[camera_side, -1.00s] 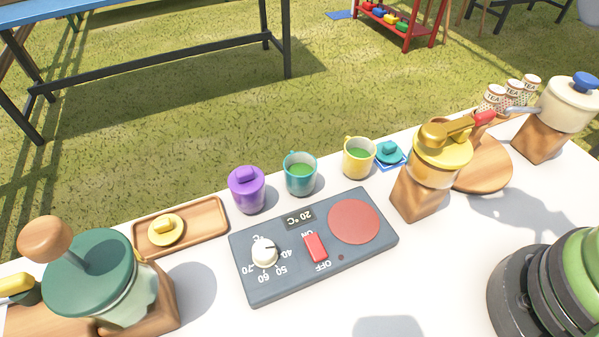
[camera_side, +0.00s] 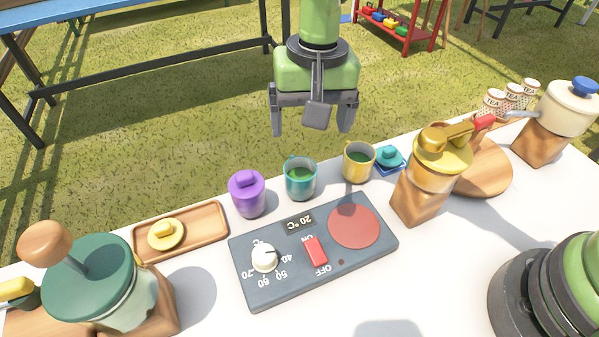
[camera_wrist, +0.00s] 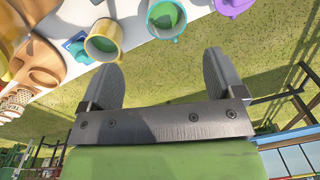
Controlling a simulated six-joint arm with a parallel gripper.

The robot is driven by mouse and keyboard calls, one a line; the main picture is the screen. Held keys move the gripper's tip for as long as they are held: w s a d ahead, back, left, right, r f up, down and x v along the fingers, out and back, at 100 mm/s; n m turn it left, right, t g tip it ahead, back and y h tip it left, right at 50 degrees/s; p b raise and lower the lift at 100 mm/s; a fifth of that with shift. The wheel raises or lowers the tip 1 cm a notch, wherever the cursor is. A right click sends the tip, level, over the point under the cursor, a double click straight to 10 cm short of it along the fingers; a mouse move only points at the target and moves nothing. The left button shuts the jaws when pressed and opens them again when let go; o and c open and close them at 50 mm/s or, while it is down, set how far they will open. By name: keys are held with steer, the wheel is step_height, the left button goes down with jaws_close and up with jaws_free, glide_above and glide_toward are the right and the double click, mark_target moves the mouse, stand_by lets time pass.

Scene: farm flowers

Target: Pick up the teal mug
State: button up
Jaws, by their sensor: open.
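The teal mug (camera_side: 300,179) stands upright and uncovered on the white table, with green liquid inside, between a purple lidded mug (camera_side: 247,193) and a yellow mug (camera_side: 358,162). My gripper (camera_side: 312,128) is open and empty, above and behind the mugs, apart from them in the side view. In the wrist view my gripper's two fingers (camera_wrist: 160,62) are spread. The teal mug (camera_wrist: 165,18) shows at the top of that view, cut by the edge, beyond and between the fingertips. The yellow mug (camera_wrist: 103,42) is at the left fingertip's side in that view.
A hot plate (camera_side: 313,248) with a dial and red switch lies in front of the mugs. A teal lid (camera_side: 390,157) sits right of the yellow mug. A wooden tray (camera_side: 215,222) holds a yellow lid. A gold-lidded pot (camera_side: 432,175) stands to the right.

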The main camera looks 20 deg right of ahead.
glide_toward(300, 175)
steer(key=shift+s+a+f, duration=0.25)
steer(key=shift+s+f, duration=0.25)
steer(key=shift+s, duration=0.05)
steer(key=shift+s+a+f, duration=0.2)
steer(key=shift+s+f, duration=0.3)
steer(key=shift+s, duration=0.05)
steer(key=f, duration=0.5)
steer(key=shift+w+a+f, duration=0.15)
steer(key=shift+w+f, duration=0.15)
steer(key=shift+f, duration=0.1)
steer(key=c, duration=1.1)
